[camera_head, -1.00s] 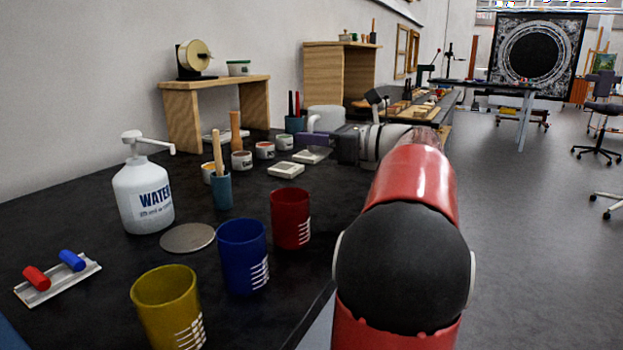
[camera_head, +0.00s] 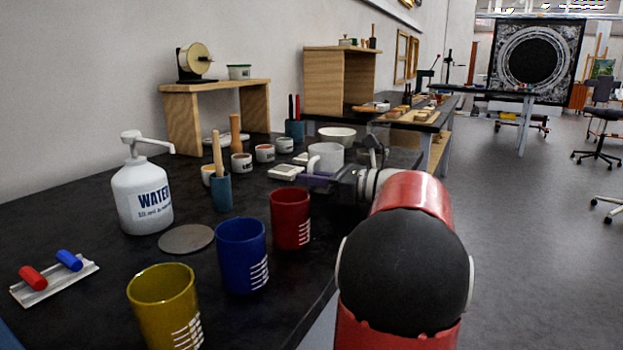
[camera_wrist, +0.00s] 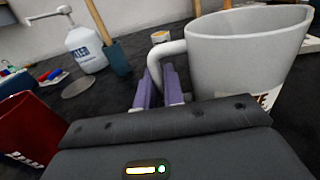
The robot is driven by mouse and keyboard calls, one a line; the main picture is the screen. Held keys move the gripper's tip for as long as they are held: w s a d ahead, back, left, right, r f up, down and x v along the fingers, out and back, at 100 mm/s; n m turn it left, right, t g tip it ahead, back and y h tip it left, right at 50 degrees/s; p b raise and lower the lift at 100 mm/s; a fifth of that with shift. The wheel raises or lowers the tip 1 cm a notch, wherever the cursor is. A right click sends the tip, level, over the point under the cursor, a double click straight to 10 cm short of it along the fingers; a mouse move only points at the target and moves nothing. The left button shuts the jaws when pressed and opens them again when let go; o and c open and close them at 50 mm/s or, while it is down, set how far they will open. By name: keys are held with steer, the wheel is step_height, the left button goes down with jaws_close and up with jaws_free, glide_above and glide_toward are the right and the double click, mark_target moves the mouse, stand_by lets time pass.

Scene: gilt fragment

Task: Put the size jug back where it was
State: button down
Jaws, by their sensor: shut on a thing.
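The size jug is a plain whitish-grey jug (camera_head: 326,156) with a loop handle, towards the far middle of the dark bench. In the wrist view the jug (camera_wrist: 245,58) stands nearly upright at the right, with part of a dark-lettered label low on its side. My gripper (camera_head: 318,180) has purple fingers. In the wrist view the gripper (camera_wrist: 160,88) is shut on the jug's handle, at the jug's left. The jug is low over the bench; I cannot tell whether its base touches, as the gripper hides part of it.
Red (camera_head: 290,219), blue (camera_head: 242,256) and yellow (camera_head: 165,308) cups stand on the near side. A white water bottle (camera_head: 143,195), a grey disc (camera_head: 187,239) and a teal pot (camera_head: 221,190) are left. Small labelled tubs and a white bowl (camera_head: 337,135) are near the jug.

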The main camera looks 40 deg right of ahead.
steer(key=c, duration=1.5)
jaws_free()
steer(key=shift+f, duration=0.1)
steer(key=shift+r, duration=0.2)
steer(key=v, duration=1.2)
